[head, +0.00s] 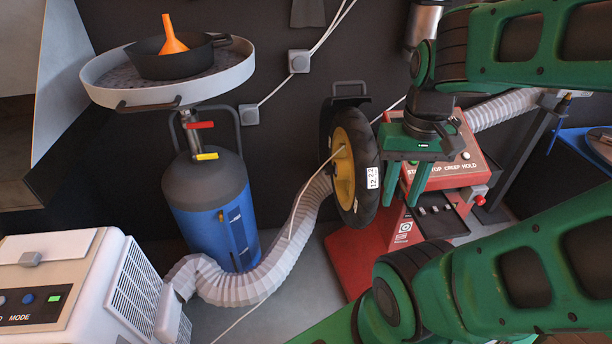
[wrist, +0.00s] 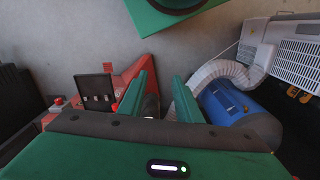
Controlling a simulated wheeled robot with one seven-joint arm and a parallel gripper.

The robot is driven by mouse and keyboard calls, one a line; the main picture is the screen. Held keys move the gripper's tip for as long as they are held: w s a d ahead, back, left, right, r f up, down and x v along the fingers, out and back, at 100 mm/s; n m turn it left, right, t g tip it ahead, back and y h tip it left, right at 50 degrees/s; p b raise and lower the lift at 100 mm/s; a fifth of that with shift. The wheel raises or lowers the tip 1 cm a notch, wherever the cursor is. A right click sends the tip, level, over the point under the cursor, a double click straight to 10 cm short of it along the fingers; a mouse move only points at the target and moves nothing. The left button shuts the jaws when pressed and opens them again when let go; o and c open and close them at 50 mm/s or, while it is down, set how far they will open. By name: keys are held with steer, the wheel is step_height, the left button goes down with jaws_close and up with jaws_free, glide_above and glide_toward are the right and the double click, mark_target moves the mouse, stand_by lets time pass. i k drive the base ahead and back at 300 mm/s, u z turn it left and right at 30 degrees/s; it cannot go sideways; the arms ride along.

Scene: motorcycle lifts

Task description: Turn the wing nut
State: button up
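A wheel with a black tyre (head: 366,150) and yellow rim (head: 343,178) stands upright on the red balancer machine (head: 405,232). I cannot make out a wing nut in either view; the wheel's hub is seen side-on, with a thin pale rod or cable at it. My gripper (head: 401,200) points down just right of the tyre, in front of the machine's panel, with its two green fingers apart and nothing seen between them. In the wrist view, my gripper (wrist: 165,76) also shows a gap between its fingers, and a small part of the wheel seems to show there.
A blue tank (head: 210,205) with a round tray (head: 105,92) holding a black pan and orange funnel stands left. A white unit (head: 60,290) with a grey ribbed hose (head: 232,288) is at lower left. A small black parts tray (head: 440,215) juts from the machine.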

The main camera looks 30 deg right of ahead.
mark_target(329, 170)
steer(key=u, duration=1.35)
steer(key=k, duration=0.9)
steer(key=z, duration=0.75)
steer(key=i, duration=1.4)
steer(key=u, duration=0.05)
